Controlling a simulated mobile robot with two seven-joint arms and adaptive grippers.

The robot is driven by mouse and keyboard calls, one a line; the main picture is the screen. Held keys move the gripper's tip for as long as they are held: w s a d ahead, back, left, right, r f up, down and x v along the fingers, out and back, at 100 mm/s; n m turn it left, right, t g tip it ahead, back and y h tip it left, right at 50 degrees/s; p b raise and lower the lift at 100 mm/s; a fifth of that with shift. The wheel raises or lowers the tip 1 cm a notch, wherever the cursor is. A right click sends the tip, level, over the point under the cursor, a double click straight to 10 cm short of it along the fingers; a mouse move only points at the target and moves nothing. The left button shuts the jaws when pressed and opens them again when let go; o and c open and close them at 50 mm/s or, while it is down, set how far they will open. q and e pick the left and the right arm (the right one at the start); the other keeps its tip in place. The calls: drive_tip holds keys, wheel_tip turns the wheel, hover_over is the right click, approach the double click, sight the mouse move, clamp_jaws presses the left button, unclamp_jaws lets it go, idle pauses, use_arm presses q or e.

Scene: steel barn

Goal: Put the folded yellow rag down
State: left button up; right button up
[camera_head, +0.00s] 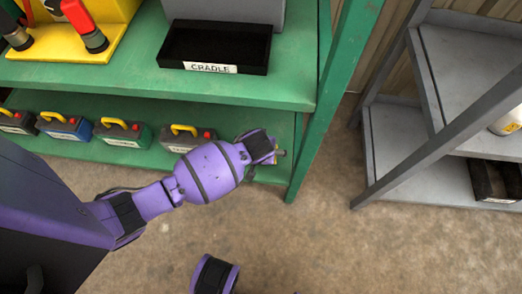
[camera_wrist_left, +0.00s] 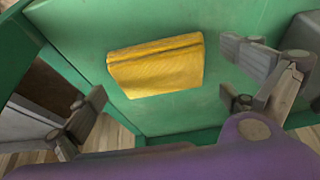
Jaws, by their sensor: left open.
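The folded yellow rag (camera_wrist_left: 158,66) lies flat on a green shelf board (camera_wrist_left: 85,30) in the left wrist view. My left gripper (camera_wrist_left: 165,84) is open, with its fingers spread on either side of the rag and visibly clear of it. In the head view my left gripper (camera_head: 268,149) reaches to the right end of the lower green shelf (camera_head: 262,122). It mostly hides the rag there.
Several batteries with yellow handles (camera_head: 120,132) stand along the lower shelf to the left. A black tray labelled CRADLE (camera_head: 215,46) is on the shelf above. A green post (camera_head: 325,110) stands just right of my gripper. A grey rack (camera_head: 440,120) is further right, with bare floor between.

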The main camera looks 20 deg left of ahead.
use_arm(q)
drive_tip(key=p+v, duration=0.4)
drive_tip(key=v, duration=0.7)
drive_tip(key=shift+r+p, duration=0.2)
drive_tip(key=shift+p, duration=0.2)
use_arm(e)
wheel_tip(320, 180, up, 6)
drive_tip(key=w, duration=0.1)
drive_tip(key=shift+w+t, duration=0.15)
drive_tip(key=shift+t, duration=0.15)
drive_tip(key=shift+f, duration=0.1)
